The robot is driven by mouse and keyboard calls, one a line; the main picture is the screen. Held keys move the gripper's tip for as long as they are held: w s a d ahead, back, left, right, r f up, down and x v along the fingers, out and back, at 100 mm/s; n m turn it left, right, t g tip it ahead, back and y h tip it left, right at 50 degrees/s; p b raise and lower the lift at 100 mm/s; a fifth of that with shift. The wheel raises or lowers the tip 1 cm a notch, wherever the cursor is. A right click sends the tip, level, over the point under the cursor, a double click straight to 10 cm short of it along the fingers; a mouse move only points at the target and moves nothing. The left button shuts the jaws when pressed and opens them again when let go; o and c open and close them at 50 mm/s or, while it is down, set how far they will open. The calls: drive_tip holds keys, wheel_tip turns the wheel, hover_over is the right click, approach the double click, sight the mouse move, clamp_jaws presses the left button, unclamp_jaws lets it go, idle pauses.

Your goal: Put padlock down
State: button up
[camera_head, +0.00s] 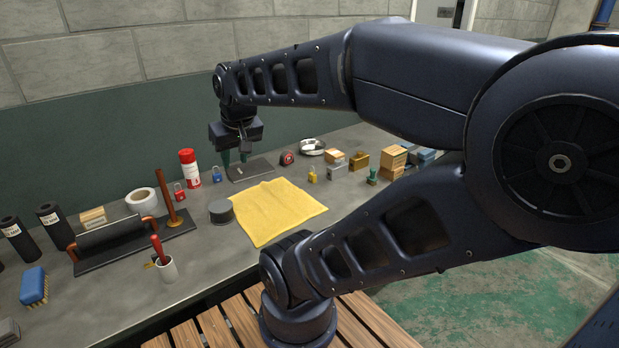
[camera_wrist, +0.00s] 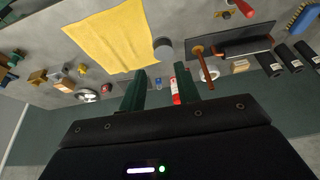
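My gripper (camera_head: 236,160) is over the back of the grey workbench, at a dark flat plate (camera_head: 262,166). In the wrist view its two green fingers (camera_wrist: 160,76) stand apart, and I see nothing held between them. A blue padlock (camera_head: 217,175) stands just left of the gripper; it also shows small beyond the fingers in the wrist view (camera_wrist: 158,84). A red padlock (camera_head: 180,193) stands farther left. A yellow padlock (camera_head: 312,175) and a green padlock (camera_head: 372,177) stand to the right. I cannot tell which padlock the task means.
A red-and-white spray can (camera_head: 189,170) stands behind the padlocks. A yellow cloth (camera_head: 275,211) and a dark round tin (camera_head: 221,212) lie in front. My arm hides part of the bench.

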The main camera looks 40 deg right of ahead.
drive_tip(key=w+d+f+m+g+y, duration=0.25)
drive_tip(key=w+f+m+y, duration=0.35)
drive_tip(key=w+f+m, duration=0.3)
drive_tip(key=w+d+f+m+t+y, duration=0.4)
drive_tip(key=w+d+m+y, duration=0.1)
drive_tip(key=w+d+m, duration=0.5)
drive_tip(key=w+d+f+m+t+h, duration=0.1)
drive_tip(key=d+f+m+t, duration=0.35)
drive_tip(key=d, duration=0.35)
drive_tip(key=w+d+f+m+t+h, duration=0.1)
drive_tip(key=d+f+m+t+h, duration=0.15)
drive_tip(key=d+m, duration=0.4)
drive_tip(key=m+t+h, duration=0.5)
drive_tip(key=m+h, duration=0.3)
approach(312, 174)
drive_tip(key=shift+y, duration=0.25)
drive_tip(key=r, duration=0.2)
drive_tip(key=d+r, duration=0.1)
drive_tip(key=r, duration=0.1)
drive_tip(key=shift+d, duration=0.15)
drive_tip(key=shift+w+d, duration=0.1)
drive_tip(key=w, duration=0.5)
drive_tip(key=shift+w+a+f, duration=0.15)
drive_tip(key=shift+w, duration=1.25)
drive_tip(key=shift+w+a+f, duration=0.1)
drive_tip(key=shift+w+a, duration=0.05)
drive_tip(key=shift+w, duration=1.25)
